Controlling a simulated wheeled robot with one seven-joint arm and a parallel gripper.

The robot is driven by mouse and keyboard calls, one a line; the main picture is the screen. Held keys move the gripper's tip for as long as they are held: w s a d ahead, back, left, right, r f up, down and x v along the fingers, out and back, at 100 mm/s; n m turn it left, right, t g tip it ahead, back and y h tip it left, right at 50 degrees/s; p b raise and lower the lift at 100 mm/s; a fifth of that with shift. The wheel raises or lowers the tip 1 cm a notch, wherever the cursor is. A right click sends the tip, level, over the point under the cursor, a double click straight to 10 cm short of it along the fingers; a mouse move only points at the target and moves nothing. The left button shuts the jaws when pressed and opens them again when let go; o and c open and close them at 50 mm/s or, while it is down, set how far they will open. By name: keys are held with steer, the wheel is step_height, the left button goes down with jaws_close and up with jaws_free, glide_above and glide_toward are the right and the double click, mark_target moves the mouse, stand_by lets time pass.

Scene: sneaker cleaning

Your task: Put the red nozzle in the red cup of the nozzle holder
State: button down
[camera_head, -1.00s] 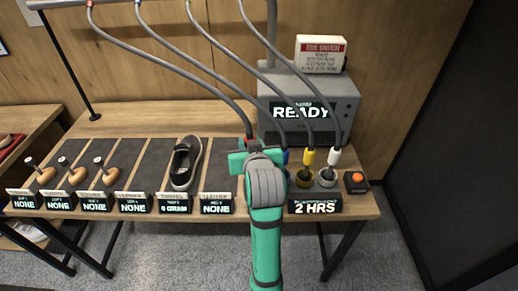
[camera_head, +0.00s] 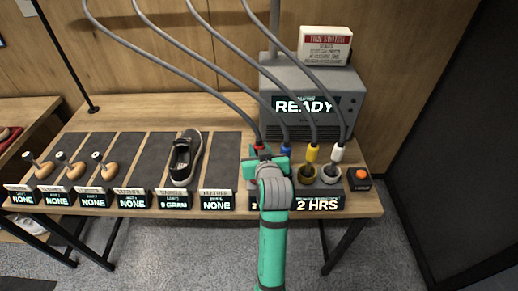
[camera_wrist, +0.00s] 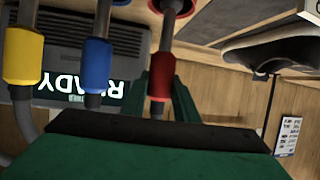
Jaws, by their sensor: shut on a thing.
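The red nozzle (camera_head: 259,147) hangs on a grey hose at the left end of the nozzle row. In the wrist view the red nozzle (camera_wrist: 161,77) stands between the fingers of my gripper (camera_wrist: 160,95), which is shut on it. In the head view my gripper (camera_head: 264,158) is over the left part of the nozzle holder (camera_head: 318,203). The blue nozzle (camera_head: 286,149), yellow nozzle (camera_head: 311,153) and white nozzle (camera_head: 338,153) stand to the right in the holder.
A grey machine (camera_head: 327,93) reading READY stands behind the holder. A dark sneaker (camera_head: 185,157) lies on a mat to the left. An orange button (camera_head: 361,174) is at the right end. Hoses hang overhead.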

steer(key=c, duration=1.4)
jaws_free()
steer(key=shift+f, duration=0.1)
